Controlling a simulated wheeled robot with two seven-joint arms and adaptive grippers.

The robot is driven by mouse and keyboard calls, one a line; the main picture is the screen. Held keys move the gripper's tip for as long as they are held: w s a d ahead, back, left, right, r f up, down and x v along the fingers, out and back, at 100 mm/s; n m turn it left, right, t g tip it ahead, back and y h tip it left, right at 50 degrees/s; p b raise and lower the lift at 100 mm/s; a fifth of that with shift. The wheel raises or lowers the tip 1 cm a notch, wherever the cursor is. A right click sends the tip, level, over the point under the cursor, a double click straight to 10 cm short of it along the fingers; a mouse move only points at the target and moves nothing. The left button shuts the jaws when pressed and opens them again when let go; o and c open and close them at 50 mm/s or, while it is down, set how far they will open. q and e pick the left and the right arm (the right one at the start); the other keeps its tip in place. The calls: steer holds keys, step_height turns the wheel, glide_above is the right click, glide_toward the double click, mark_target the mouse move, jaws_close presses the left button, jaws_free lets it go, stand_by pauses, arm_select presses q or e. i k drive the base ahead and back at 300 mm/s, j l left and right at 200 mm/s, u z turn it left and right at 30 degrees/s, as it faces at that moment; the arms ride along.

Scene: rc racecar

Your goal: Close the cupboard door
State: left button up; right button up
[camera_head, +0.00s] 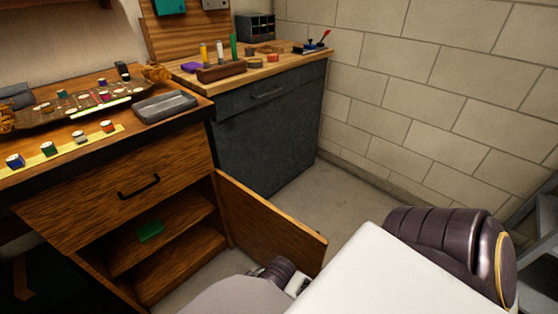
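The cupboard (120,210) is a brown wooden cabinet at the left, with a drawer that has a dark handle (139,187). Below the drawer is an open compartment with a shelf (165,236). The cupboard door (265,225) is wooden and stands open, swung out to the right from the compartment's right edge. Its lower far part is partly hidden behind my own arm parts at the bottom centre. Dark and white parts of my body and arms fill the bottom right. I see no gripper fingers of either hand, so both grippers are out of view.
A small green item (151,231) lies on the shelf. A dark grey cabinet (265,130) with a wooden top stands behind the door. Bare floor (340,195) lies between the door and the block wall (440,100). Several small items cover the worktops.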

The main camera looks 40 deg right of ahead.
mark_target(263, 230)
steer(key=k+l+u, duration=0.2)
steer(key=k+l, duration=0.15)
steer(key=l, duration=0.2)
steer(key=k+l+u, duration=0.2)
steer(key=k+l, duration=0.2)
steer(key=l+u, duration=0.1)
steer(key=l, duration=0.25)
steer(key=k+l+u, duration=0.1)
steer(key=l, duration=0.2)
steer(key=k+l+u, duration=0.1)
steer(key=l, duration=0.2)
steer(key=l+u, duration=0.4)
steer(key=l, duration=1.25)
steer(key=k+u, duration=0.2)
